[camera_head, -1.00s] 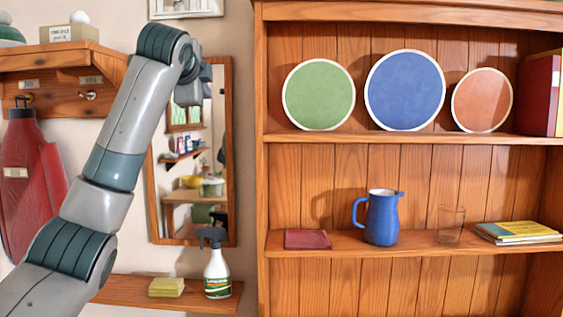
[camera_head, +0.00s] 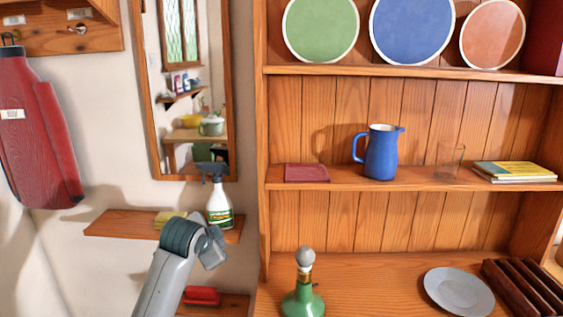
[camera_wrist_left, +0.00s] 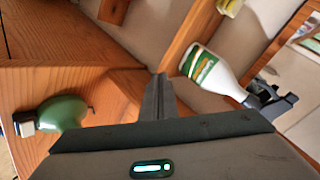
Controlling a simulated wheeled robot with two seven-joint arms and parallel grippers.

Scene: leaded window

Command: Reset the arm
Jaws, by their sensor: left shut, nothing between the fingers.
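My left arm comes in from the bottom of the head view, and its left gripper (camera_head: 213,250) is by the small wall shelf, below the spray bottle in the picture. In the left wrist view the fingers of the left gripper (camera_wrist_left: 160,90) are together, with nothing between them. The white spray bottle (camera_head: 219,205) with a green label stands on the wall shelf (camera_head: 120,224); it also shows in the left wrist view (camera_wrist_left: 208,68). My right gripper is not in view.
A green lamp base (camera_head: 303,300) stands on the cabinet's lower surface, near a grey plate (camera_head: 459,291) and a dark wooden rack (camera_head: 525,287). A blue jug (camera_head: 381,155) stands on the middle shelf. A yellow sponge (camera_head: 170,218) and a red brush-like item (camera_head: 202,296) are near my arm.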

